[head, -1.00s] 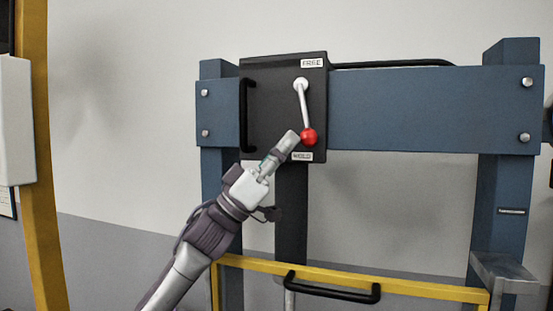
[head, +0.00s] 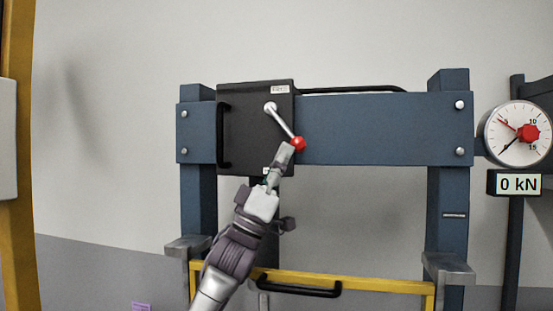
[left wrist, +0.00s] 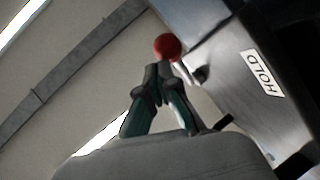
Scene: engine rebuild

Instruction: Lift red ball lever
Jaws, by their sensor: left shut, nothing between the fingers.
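The lever (head: 283,122) is a silver rod on the black box, pivoted near the top and slanting down to the right. Its red ball (head: 298,144) is at the lower end, at the box's right edge. My left gripper (head: 285,150) is shut and empty, with its tips just below and left of the ball. In the left wrist view the red ball (left wrist: 167,47) shows right at the tips of the shut fingers (left wrist: 160,70); they look in contact or very close. My right gripper is not in view.
The black box (head: 240,130) has a handle at its left and sits on a blue crossbeam (head: 380,130) between two posts. A HOLD label (left wrist: 261,73) shows in the wrist view. A yellow bar (head: 390,286) crosses below. A gauge (head: 517,133) with a 0 kN display (head: 517,184) stands right.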

